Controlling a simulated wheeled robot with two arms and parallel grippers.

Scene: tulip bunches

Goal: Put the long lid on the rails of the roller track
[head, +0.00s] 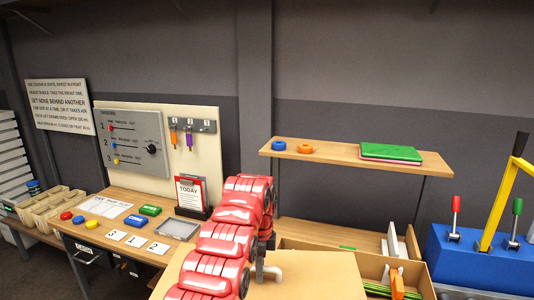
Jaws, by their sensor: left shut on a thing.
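A wide tan wooden panel (320,278), which looks like the long lid, is at the bottom centre of the head view; its near part is cut off by the frame. A pale handle (274,273) shows on top of it. My left gripper (264,272), on the red arm, is shut at this handle; the arm hides much of the grip. I cannot make out the roller track or its rails. My right gripper is not in view.
A wooden shelf (340,158) with blue and orange rings and a green board stands behind. A cardboard-coloured box (418,270) is at the right, beside a blue lever unit (480,262). A desk (130,200) with cards and coloured blocks is at the left.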

